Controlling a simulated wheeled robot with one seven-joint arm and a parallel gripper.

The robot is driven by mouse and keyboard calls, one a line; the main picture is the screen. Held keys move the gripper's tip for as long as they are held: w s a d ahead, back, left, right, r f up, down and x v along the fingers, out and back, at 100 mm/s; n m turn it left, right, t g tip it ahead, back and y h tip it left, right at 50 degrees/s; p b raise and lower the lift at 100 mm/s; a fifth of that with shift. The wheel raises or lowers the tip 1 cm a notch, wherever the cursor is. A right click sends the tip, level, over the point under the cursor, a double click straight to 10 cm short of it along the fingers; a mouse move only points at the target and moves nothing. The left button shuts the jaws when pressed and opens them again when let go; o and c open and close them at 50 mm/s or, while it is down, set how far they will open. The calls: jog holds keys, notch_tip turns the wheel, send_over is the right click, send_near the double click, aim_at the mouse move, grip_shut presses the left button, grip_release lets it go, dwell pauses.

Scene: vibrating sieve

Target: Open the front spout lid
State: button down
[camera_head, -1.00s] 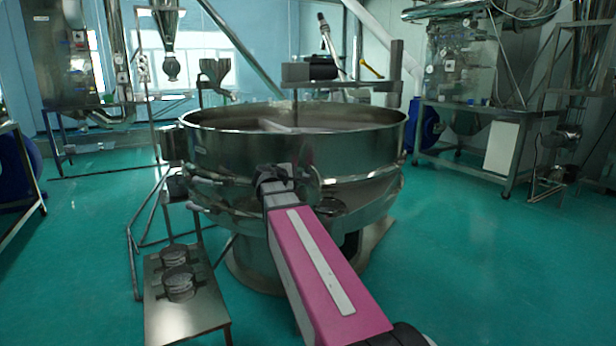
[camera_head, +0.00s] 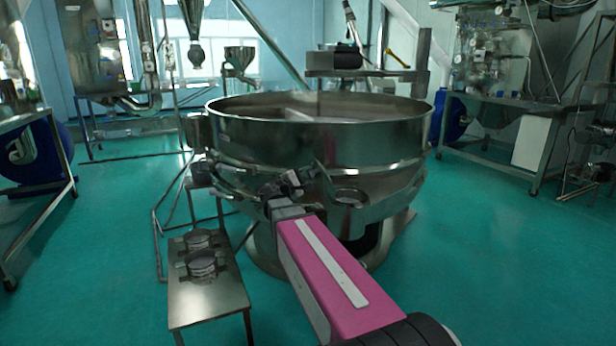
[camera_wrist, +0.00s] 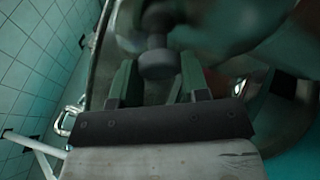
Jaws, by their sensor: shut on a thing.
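The vibrating sieve (camera_head: 320,136) is a wide round steel drum in the middle of the head view. On its front is the spout (camera_head: 351,197), with a round opening facing up. A dark flat piece, seemingly the spout lid (camera_head: 324,182), stands tilted beside the opening. My gripper (camera_head: 287,184) is at the front of the sieve, left of the opening. In the wrist view, a dark round knob (camera_wrist: 158,62) sits between the two fingers of my gripper (camera_wrist: 160,82), which are shut on it. The exact contact is dark and partly hidden.
A small steel stand (camera_head: 208,293) with round metal parts (camera_head: 201,262) is at the front left. A steel table (camera_head: 495,150) stands at the back right. The green floor (camera_head: 500,270) on the right is clear.

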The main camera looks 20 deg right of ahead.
jog(key=c, duration=0.6)
grip_release()
jog(key=shift+c, duration=0.2)
jog(key=v, duration=1)
jog(key=shift+s+a, duration=0.2)
jog(key=shift+a, duration=0.15)
